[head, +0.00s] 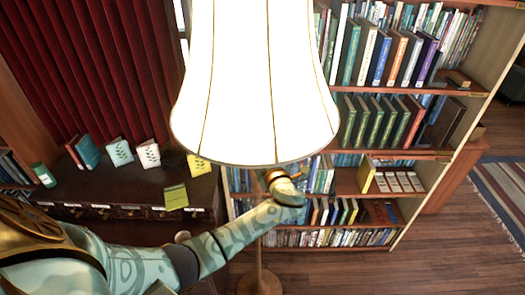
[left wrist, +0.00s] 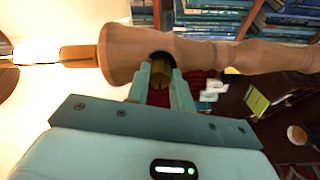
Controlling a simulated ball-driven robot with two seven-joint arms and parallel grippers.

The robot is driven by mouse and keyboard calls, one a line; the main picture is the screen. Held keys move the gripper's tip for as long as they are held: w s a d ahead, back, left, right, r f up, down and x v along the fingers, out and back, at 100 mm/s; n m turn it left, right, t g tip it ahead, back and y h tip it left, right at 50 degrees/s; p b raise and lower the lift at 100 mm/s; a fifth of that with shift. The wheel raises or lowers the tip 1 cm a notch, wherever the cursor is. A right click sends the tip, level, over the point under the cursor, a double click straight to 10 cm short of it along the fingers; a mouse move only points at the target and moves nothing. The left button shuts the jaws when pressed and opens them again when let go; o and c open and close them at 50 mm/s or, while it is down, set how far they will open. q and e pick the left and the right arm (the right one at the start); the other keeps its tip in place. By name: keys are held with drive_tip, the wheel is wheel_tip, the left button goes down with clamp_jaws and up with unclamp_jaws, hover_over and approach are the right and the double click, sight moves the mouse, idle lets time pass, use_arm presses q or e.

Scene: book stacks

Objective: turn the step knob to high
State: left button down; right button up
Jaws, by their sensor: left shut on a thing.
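A lit floor lamp has a large white shade (head: 255,85) in the middle of the head view and a wooden pole (head: 258,275) below it. In the left wrist view the wooden stem (left wrist: 220,53) lies across the picture. A small brass step knob (left wrist: 160,62) sits in a dark round hole in the stem's wide part. My left gripper (left wrist: 160,73) is shut on the knob, one finger on each side. In the head view my left gripper (head: 278,179) is just under the shade. The knob's setting cannot be read. My right gripper is not in view.
A tall bookcase (head: 345,155) full of books stands behind the lamp. A dark cabinet (head: 110,192) with several upright books and a yellow card (head: 176,196) is at the left, before a red curtain (head: 90,70). Open wooden floor (head: 440,250) and a striped rug (head: 505,190) lie right.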

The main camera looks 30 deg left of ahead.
use_arm(q)
drive_tip(key=c, duration=1.2)
unclamp_jaws()
drive_tip(key=shift+f, duration=0.1)
drive_tip(key=b+v, duration=0.3)
drive_tip(key=v, duration=1.3)
drive_tip(key=shift+d, duration=0.15)
drive_tip(key=shift+s, duration=0.1)
